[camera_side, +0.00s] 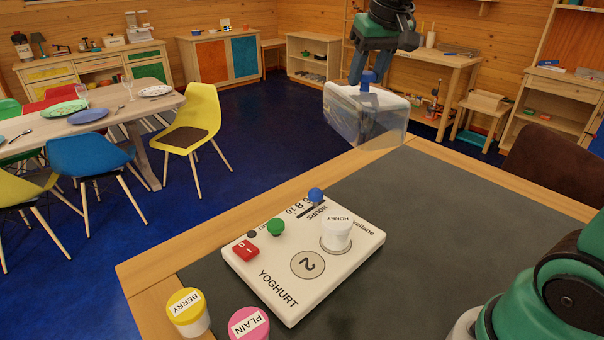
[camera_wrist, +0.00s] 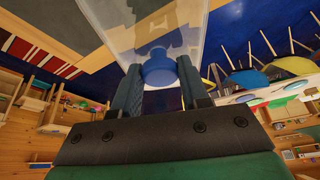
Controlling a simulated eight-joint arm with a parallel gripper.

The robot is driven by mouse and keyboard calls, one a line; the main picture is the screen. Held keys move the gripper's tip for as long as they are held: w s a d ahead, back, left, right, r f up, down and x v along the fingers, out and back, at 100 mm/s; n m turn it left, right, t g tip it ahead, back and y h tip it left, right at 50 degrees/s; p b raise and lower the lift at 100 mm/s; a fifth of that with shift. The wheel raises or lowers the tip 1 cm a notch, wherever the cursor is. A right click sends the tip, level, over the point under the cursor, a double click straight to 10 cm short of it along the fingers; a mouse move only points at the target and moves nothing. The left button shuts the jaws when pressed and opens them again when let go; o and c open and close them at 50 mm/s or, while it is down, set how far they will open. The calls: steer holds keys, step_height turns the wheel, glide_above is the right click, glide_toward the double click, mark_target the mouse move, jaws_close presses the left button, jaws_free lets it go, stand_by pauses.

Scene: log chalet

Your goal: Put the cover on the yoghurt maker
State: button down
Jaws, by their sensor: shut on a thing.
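My gripper (camera_side: 360,70) is shut on the blue knob (camera_side: 367,80) of the clear cover (camera_side: 365,118). The cover hangs tilted in the air, above and behind the far edge of the table. In the wrist view the knob (camera_wrist: 159,70) sits between the two fingers (camera_wrist: 158,90), with the see-through cover (camera_wrist: 150,22) beyond it. The white yoghurt maker (camera_side: 290,295) lies on the dark table top, with a red switch, a green knob and a blue knob. A white honey jar (camera_side: 337,235) stands on it, beside an empty spot marked 2.
A yellow-lidded berry jar (camera_side: 188,312) and a pink-lidded plain jar (camera_side: 249,323) stand at the table's near left. The dark table top (camera_side: 430,215) is clear right of the yoghurt maker. A brown chair back (camera_side: 550,160) is beyond the right edge.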

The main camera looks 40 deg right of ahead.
steer(key=s+a+r+m+g+h, duration=0.2)
steer(key=a+m, duration=0.5)
steer(key=s+a+r+m+g+h, duration=0.1)
steer(key=s+a+m+g, duration=0.1)
steer(key=a+m, duration=0.4)
steer(key=shift+m, duration=0.3)
steer(key=f, duration=1.9)
steer(key=shift+s+f, duration=0.25)
steer(key=shift+f, duration=0.15)
steer(key=shift+c, duration=2.2)
jaws_free()
